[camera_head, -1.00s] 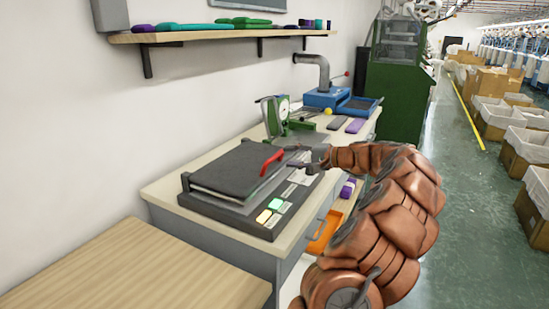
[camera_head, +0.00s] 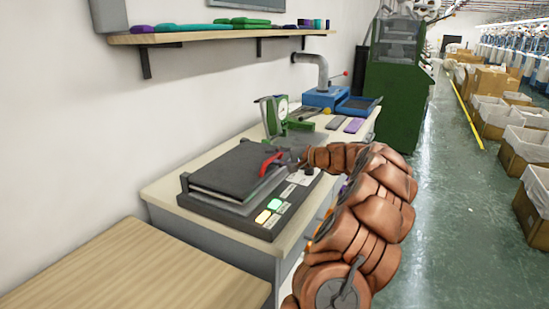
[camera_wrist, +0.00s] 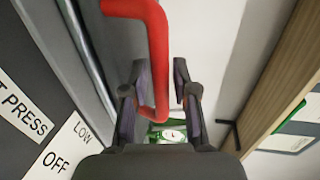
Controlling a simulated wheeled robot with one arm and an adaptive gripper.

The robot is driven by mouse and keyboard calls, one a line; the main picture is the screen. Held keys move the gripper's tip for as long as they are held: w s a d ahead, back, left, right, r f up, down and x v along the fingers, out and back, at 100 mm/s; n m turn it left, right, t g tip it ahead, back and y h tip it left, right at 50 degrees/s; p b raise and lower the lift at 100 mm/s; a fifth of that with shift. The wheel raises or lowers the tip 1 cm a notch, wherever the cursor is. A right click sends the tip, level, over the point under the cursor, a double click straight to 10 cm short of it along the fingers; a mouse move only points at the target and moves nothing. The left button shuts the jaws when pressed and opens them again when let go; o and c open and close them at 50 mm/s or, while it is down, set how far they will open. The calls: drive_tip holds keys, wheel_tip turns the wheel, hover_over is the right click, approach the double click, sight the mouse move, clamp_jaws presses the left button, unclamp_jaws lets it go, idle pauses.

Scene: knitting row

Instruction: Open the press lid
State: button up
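The heat press (camera_head: 240,215) sits on the light workbench, its dark flat lid (camera_head: 237,170) lying low over the base. A red handle (camera_head: 271,163) stands at the lid's right edge; it also shows in the wrist view (camera_wrist: 157,50). My gripper (camera_head: 282,157) is at this handle, hiding part of it in the head view. In the wrist view my gripper (camera_wrist: 160,85) has its two fingers spread, with the red bar between them.
A green gauge device (camera_head: 275,118) and a blue machine (camera_head: 322,97) stand behind the press. A wall shelf (camera_head: 220,35) with folded textiles hangs above. A wooden table (camera_head: 130,270) is at front left. The aisle floor (camera_head: 455,220) at right is open.

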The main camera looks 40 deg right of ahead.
clamp_jaws()
drive_tip(key=shift+r, duration=0.1)
idle(0.3)
